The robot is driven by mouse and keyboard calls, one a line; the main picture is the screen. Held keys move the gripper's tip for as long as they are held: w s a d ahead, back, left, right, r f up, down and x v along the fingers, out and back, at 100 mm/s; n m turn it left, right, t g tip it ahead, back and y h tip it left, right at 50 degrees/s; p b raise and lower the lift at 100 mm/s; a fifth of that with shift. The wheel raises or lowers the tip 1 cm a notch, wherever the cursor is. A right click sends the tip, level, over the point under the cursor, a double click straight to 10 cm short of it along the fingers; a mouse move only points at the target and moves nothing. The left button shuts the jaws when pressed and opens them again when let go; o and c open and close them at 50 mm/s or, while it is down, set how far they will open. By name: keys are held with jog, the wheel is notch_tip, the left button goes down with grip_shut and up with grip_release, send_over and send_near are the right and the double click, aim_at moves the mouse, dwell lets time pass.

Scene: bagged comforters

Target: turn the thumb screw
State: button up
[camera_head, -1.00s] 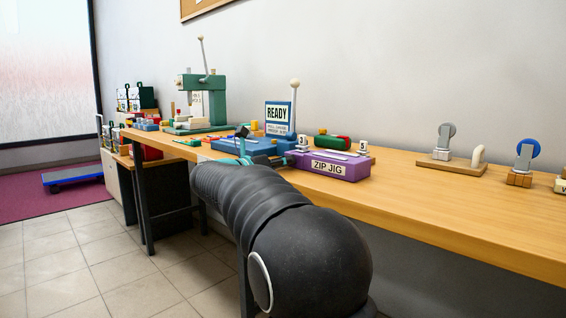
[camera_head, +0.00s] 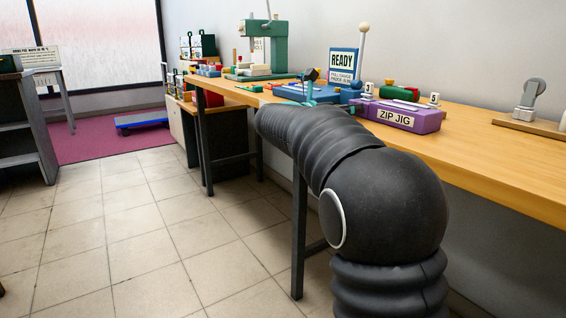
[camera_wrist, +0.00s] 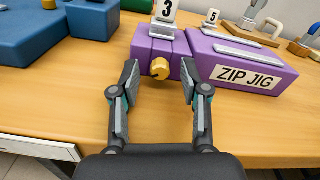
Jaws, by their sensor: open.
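The thumb screw (camera_wrist: 160,69) is a yellow knob on the front of a purple block, at the left end of the purple ZIP JIG (camera_wrist: 250,74) in the wrist view. My gripper (camera_wrist: 158,72) is open, with one black finger on each side of the knob's line and nothing between them. Whether the fingertips reach as far as the knob I cannot tell. In the head view the zip jig (camera_head: 405,115) lies on the bench, and my arm hides the knob and most of my gripper.
The wooden bench (camera_head: 490,158) runs along the wall. A green press (camera_head: 263,48) stands farther left. The tiled floor (camera_head: 130,235) before the bench is clear.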

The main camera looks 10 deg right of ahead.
jog(key=m, duration=0.4)
jog(key=b+v, duration=0.1)
jog(key=v, duration=1.2)
jog(key=a+r+n+t+y, duration=0.4)
jog(key=r+n+t+y, duration=0.25)
jog(key=n+t, duration=0.85)
jog(key=s+a+f+n+g+y, duration=0.3)
jog(key=s+f+n+y, duration=0.3)
jog(key=n, duration=0.7)
jog(key=s+a+f+n+g+y, duration=0.4)
jog(key=f+n+y, duration=0.3)
jog(key=n, duration=0.6)
jog(key=shift+s+a+f, duration=0.5)
jog(key=shift+s+f, duration=0.35)
